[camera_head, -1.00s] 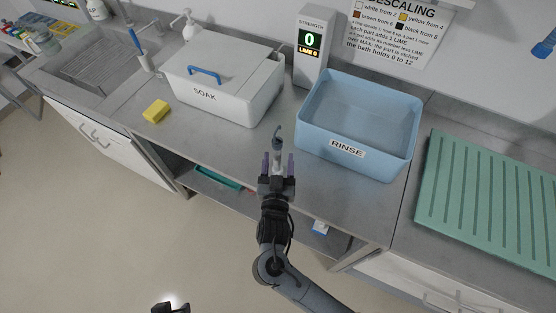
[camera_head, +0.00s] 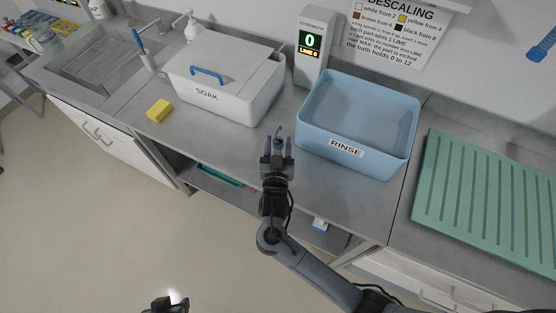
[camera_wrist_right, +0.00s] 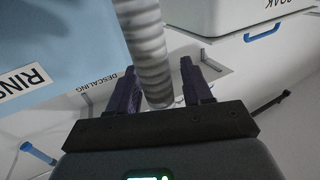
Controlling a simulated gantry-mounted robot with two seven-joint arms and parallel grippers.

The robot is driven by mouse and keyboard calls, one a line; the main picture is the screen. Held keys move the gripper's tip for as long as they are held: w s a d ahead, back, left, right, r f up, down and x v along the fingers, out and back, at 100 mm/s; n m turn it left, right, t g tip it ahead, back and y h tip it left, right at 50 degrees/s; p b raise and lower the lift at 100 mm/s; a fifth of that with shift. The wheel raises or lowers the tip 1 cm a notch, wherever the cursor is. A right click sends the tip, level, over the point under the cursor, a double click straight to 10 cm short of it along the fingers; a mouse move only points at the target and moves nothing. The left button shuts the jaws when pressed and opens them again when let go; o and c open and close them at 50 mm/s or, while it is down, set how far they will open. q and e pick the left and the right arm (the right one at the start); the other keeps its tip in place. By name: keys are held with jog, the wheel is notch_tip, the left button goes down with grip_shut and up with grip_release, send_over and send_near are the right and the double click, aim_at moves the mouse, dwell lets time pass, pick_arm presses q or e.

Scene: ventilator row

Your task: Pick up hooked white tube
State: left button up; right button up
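The hooked white tube (camera_wrist_right: 150,50) shows in the right wrist view as a pale ribbed tube between the two fingers, with a small gap to the right-hand finger. In the head view only its small greyish upper part (camera_head: 279,132) shows beyond the gripper; the rest is hidden. My right gripper (camera_head: 277,145) has its purple fingers apart, one on each side of the tube, over the front of the counter. In the right wrist view, its fingers (camera_wrist_right: 158,85) also stand apart. Part of my left gripper (camera_head: 165,306) shows at the bottom edge of the head view; its fingers are unclear.
The blue RINSE tub (camera_head: 347,165) stands close on the right. The lidded white SOAK box (camera_head: 235,108) stands to the left, with a yellow sponge (camera_head: 159,110) before it. A strength display (camera_head: 311,45) is behind. A green ribbed mat (camera_head: 480,195) lies far right.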

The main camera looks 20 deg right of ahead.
grip_shut()
jog(key=shift+r, duration=0.1)
